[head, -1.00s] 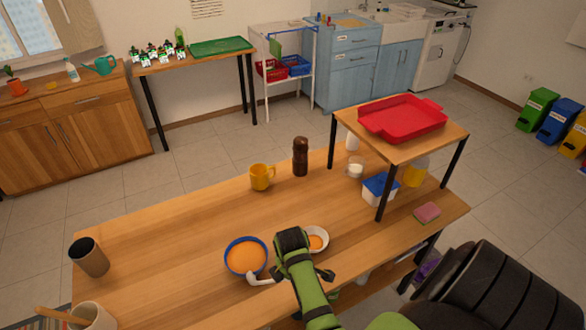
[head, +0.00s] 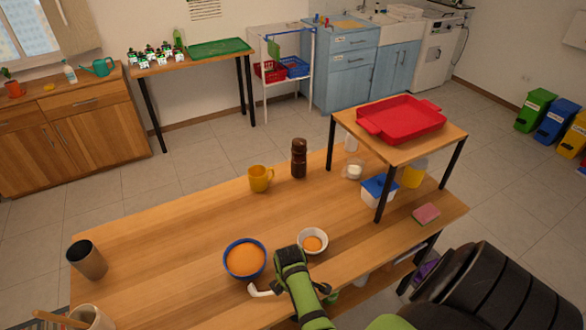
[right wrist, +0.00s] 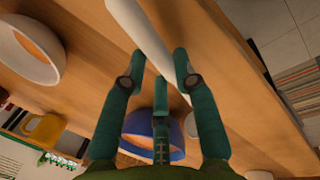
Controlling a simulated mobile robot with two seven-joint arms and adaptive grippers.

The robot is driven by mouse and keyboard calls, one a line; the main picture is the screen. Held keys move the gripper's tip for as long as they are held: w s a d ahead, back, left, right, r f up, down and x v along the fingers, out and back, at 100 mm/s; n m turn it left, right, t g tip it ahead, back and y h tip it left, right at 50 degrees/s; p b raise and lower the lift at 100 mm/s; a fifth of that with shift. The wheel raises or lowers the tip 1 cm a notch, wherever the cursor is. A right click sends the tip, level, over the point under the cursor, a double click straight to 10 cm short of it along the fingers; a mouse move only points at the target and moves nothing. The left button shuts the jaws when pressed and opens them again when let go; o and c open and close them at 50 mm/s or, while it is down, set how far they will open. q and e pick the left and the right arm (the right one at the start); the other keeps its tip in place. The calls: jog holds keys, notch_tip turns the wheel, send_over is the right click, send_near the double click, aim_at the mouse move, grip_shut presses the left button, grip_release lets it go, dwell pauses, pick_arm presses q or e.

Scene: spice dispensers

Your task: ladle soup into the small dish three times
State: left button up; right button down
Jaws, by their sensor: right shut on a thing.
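The blue bowl (head: 245,259) holds orange soup and stands on the table. The small white dish (head: 313,241) stands to its right with some orange soup inside. My right gripper (right wrist: 160,68) is shut on the white ladle (head: 262,290), whose pale shaft (right wrist: 140,32) runs past the fingers in the right wrist view. In the head view the ladle's white end shows left of my right gripper, just in front of the blue bowl; what it carries cannot be told. The right fingertips are hidden in the head view. My left gripper is not in view.
A yellow mug (head: 261,178) and a brown pepper mill (head: 299,158) stand behind the bowls. A dark cup (head: 87,259) stands at the left. A raised shelf with a red tray (head: 402,118) is at the right, near a pink sponge (head: 426,213). The table's middle left is clear.

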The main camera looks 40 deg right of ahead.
jog(key=c, duration=0.9)
grip_release()
jog(key=v, duration=1.2)
